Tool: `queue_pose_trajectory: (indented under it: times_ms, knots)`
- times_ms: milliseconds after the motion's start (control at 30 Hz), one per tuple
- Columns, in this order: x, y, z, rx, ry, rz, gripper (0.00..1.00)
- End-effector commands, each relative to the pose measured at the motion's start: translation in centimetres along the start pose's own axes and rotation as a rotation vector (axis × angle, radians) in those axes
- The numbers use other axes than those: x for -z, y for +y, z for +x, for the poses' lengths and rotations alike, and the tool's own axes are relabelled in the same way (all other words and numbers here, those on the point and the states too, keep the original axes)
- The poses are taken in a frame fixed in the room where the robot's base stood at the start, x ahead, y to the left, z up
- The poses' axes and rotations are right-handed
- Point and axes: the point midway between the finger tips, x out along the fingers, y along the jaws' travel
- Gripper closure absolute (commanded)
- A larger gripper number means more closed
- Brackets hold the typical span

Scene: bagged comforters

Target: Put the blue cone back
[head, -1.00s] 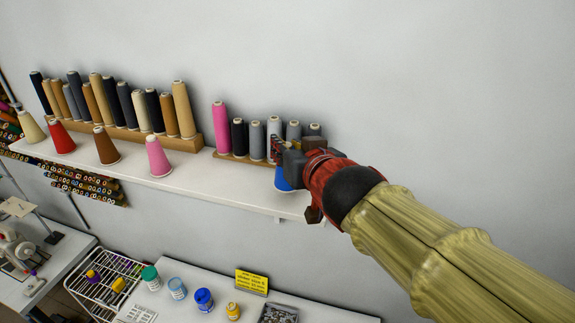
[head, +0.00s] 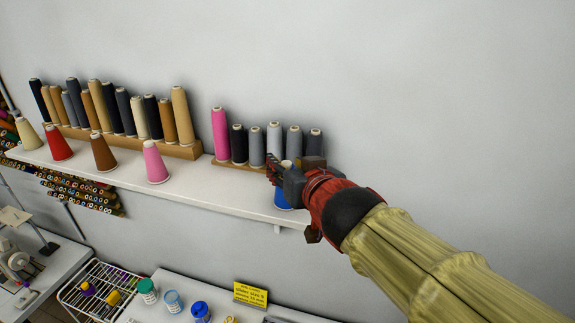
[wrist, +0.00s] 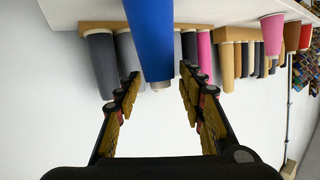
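The blue cone (head: 283,201) stands on the white shelf near its front edge at the right end, partly hidden by my gripper in the head view. In the wrist view, which shows the scene upside down, the blue cone (wrist: 152,35) runs between my fingers with its pale tip toward me. My gripper (wrist: 160,82) is open, with one finger on each side of the cone's narrow end. Small gaps show beside the cone. My gripper (head: 279,174) reaches in from the right in the head view.
The white shelf (head: 215,193) carries pink (head: 156,164), brown, red and cream cones along its front. Behind the blue cone, a wooden strip (head: 228,164) holds a pink spool and several dark and grey spools. A table with jars (head: 173,302) is below.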

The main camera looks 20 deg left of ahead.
Motion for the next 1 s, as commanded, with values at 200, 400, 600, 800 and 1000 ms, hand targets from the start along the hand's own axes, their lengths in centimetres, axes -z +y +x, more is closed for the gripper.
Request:
queue_pose_trajectory:
  times_ms: [200,400,600,800,1000]
  knots:
    - [0.0,0.0,0.0,0.0,0.0,0.0,0.56]
    - [0.3,0.0,-0.1,0.0,0.0,-0.001,0.56]
    - [0.6,-0.1,-3.0,0.0,0.002,0.0,0.56]
    - [0.7,-0.1,-7.3,0.0,0.001,0.0,0.56]
    - [0.6,-0.1,-10.6,0.0,0.001,0.0,0.56]
